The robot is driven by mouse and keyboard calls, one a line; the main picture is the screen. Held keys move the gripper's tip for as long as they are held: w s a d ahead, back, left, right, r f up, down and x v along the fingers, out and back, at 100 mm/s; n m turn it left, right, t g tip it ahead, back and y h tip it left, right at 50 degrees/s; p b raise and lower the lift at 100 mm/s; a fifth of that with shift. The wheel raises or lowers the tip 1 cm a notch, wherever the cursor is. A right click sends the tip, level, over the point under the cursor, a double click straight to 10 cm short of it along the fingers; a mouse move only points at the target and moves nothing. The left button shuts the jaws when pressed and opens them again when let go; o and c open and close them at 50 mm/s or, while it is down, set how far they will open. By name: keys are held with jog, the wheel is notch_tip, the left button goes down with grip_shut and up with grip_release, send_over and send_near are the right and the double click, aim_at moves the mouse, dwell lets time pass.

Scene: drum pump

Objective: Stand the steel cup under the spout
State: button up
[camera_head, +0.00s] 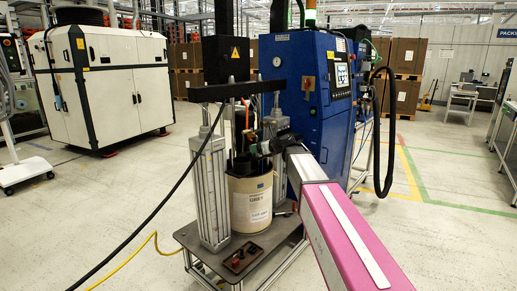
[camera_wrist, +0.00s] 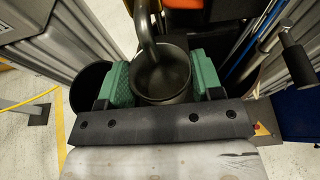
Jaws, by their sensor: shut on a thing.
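The steel cup (camera_wrist: 163,84) is a dark, round, open-topped vessel, seen from above in the wrist view. My gripper (camera_wrist: 161,76) is shut on it, with a green pad against each side. The spout (camera_wrist: 145,28), a curved dark grey pipe, comes down from the top of the picture over the far part of the cup's mouth. Its lower end overlaps the rim in the picture, and I cannot tell the gap. In the head view my gripper (camera_head: 270,146) is at the pump, above and beside the drum's top. The cup is not clear there, nor what is under it.
The beige drum (camera_head: 250,206) stands between two grey pump columns (camera_head: 209,190) on a low cart (camera_head: 205,254). A red-buttoned control box (camera_head: 243,257) sits at its front. A blue cabinet (camera_head: 300,95) stands close behind. A black cable (camera_head: 150,212) hangs at left.

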jog(key=o, duration=1)
jog(key=v, duration=1.2)
jog(key=shift+r, duration=0.1)
jog(key=s+d+f+n+g+h, duration=0.25)
jog(key=s+f+n, duration=0.35)
jog(key=f, duration=0.5)
jog(key=s+d+f+n+g+h, duration=0.25)
jog(key=s+f+n, duration=0.3)
jog(key=f, duration=0.55)
jog(key=s+d+f+n+g+h, duration=0.1)
jog(key=s+d+f+n+h, duration=0.1)
jog(key=s+d+f+n, duration=0.1)
jog(key=s+d+f+n+g+h, duration=0.1)
jog(key=s+d+f+n+h, duration=0.1)
jog(key=s+f+n, duration=0.4)
jog(key=s+d+f+n+g+h, duration=0.2)
jog(key=s+d+f+n, duration=0.2)
jog(key=s+f+n, duration=0.1)
jog(key=shift+s+f+h, duration=0.3)
jog(key=shift+s+f, duration=0.15)
jog(key=shift+s, duration=0.25)
